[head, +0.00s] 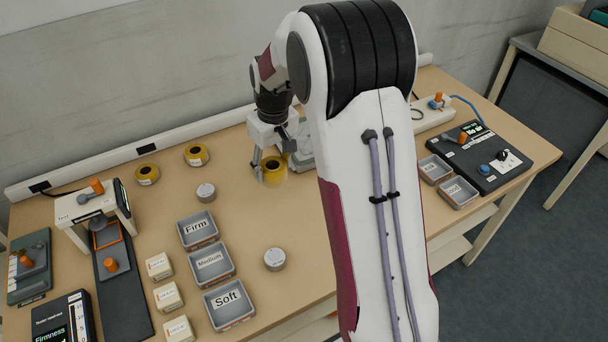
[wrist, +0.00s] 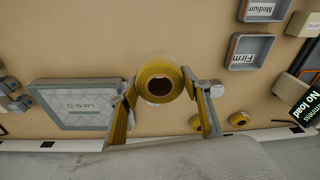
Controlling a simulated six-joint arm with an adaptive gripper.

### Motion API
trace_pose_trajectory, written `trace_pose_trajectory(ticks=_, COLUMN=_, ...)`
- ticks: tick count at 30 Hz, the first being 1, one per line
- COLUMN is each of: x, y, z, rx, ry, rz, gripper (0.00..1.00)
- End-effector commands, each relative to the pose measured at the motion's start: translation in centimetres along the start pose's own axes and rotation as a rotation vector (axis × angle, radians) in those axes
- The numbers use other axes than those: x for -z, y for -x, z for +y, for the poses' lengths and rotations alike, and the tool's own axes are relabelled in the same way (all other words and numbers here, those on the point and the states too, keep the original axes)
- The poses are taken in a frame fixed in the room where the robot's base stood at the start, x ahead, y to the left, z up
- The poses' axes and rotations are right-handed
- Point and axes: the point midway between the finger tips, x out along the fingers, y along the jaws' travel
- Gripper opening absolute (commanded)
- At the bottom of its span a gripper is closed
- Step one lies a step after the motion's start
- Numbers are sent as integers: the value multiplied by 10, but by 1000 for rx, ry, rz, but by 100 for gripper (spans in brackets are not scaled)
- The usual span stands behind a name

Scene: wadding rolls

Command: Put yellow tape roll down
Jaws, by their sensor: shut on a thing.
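The yellow tape roll (head: 272,179) is between the fingers of my gripper (head: 271,166), near the back middle of the table. In the wrist view the roll (wrist: 159,65) shows its round end and dark core hole, with a finger of my gripper (wrist: 157,87) on each side. My gripper is shut on it. The roll is close to the tabletop, but I cannot tell whether it touches. Two other yellow rolls lie on the table to the left, one nearer the wall (head: 196,155) and one farther left (head: 146,174).
A grey "Lot" tray (wrist: 78,126) is beside the gripper, partly hidden by my arm in the head view. Bins marked Firm (head: 198,230), Medium (head: 211,263) and Soft (head: 229,302) stand front left. Grey round tins (head: 206,192) (head: 275,259) stand nearby. Wood between is bare.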

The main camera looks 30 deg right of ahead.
Motion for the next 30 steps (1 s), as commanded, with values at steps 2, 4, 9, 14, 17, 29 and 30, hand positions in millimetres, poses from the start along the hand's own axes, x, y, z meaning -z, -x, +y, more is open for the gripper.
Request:
trace_pose_trajectory(ticks=2, x=0, y=0, z=0, rx=0, ry=2, rz=0, gripper=26)
trace_pose_trajectory(ticks=4, x=0, y=0, z=0, rx=0, ry=2, rz=0, gripper=26)
trace_pose_trajectory(ticks=9, x=0, y=0, z=0, rx=0, ry=2, rz=0, gripper=26)
trace_pose_trajectory(ticks=14, x=-2, y=-8, z=0, rx=1, ry=2, rz=-2, gripper=26)
trace_pose_trajectory(ticks=17, x=-3, y=-18, z=0, rx=1, ry=2, rz=-3, gripper=26)
trace_pose_trajectory(ticks=29, x=-8, y=-62, z=0, rx=0, ry=2, rz=-1, gripper=26)
trace_pose_trajectory(ticks=30, x=-8, y=-62, z=0, rx=0, ry=2, rz=0, gripper=26)
